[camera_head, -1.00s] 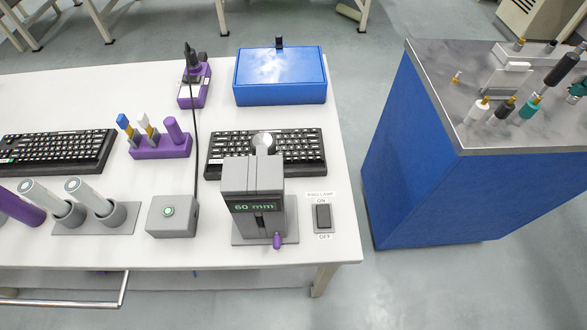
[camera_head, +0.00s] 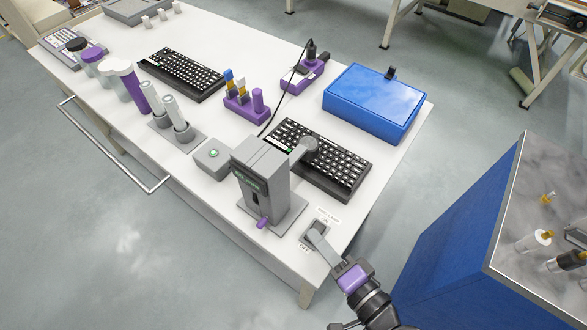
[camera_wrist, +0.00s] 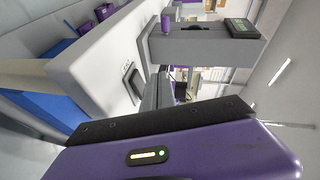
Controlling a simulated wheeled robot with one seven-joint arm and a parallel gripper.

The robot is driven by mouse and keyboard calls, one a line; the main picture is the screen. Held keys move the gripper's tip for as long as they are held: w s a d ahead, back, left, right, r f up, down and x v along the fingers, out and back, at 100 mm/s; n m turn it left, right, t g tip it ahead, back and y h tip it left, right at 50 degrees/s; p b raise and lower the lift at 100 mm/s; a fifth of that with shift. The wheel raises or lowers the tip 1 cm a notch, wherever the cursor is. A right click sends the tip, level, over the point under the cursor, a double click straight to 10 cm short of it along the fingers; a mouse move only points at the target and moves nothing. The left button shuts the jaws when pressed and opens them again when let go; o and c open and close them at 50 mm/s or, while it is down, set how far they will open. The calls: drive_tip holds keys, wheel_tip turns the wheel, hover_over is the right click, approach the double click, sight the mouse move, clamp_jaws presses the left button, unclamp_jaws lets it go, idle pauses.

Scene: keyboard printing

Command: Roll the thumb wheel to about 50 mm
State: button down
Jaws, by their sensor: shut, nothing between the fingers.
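The grey measuring device (camera_head: 266,186) stands upright on its base at the table's front right, with a small green display (camera_head: 248,180) too slanted to read. In the wrist view the device (camera_wrist: 205,48) and display (camera_wrist: 241,28) show beyond my fingers (camera_wrist: 158,92).
A black keyboard (camera_head: 335,168) lies behind the device, and a blue box (camera_head: 374,100) further back. A grey button box (camera_head: 212,158) stands left of it. A blue cabinet (camera_head: 460,240) stands right of the table across a floor gap.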

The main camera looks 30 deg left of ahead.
drive_tip(key=s+a+r+n+g+y, duration=0.2)
drive_tip(key=s+a+r+g+y, duration=0.15)
drive_tip(key=a+r+g, duration=0.2)
hover_over(261, 222)
drive_tip(key=shift+w+r+t, duration=0.15)
drive_tip(key=shift+r+t, duration=0.15)
drive_tip(key=shift+t, duration=0.05)
drive_tip(key=shift+w+f+b, duration=0.1)
drive_tip(key=shift+b, duration=0.25)
idle(0.4)
drive_tip(key=shift+f+b, duration=1.2)
drive_tip(key=shift+b, duration=0.3)
drive_tip(key=shift+w+f+b, duration=0.1)
drive_tip(key=shift+f+b, duration=0.1)
drive_tip(key=shift+b, duration=0.2)
drive_tip(key=shift+s+f, duration=0.25)
drive_tip(key=shift+s, duration=0.15)
drive_tip(key=shift+s+d, duration=0.2)
drive_tip(key=shift+d, duration=1.3)
drive_tip(key=shift+s+d, duration=0.15)
drive_tip(key=shift+d, duration=1.3)
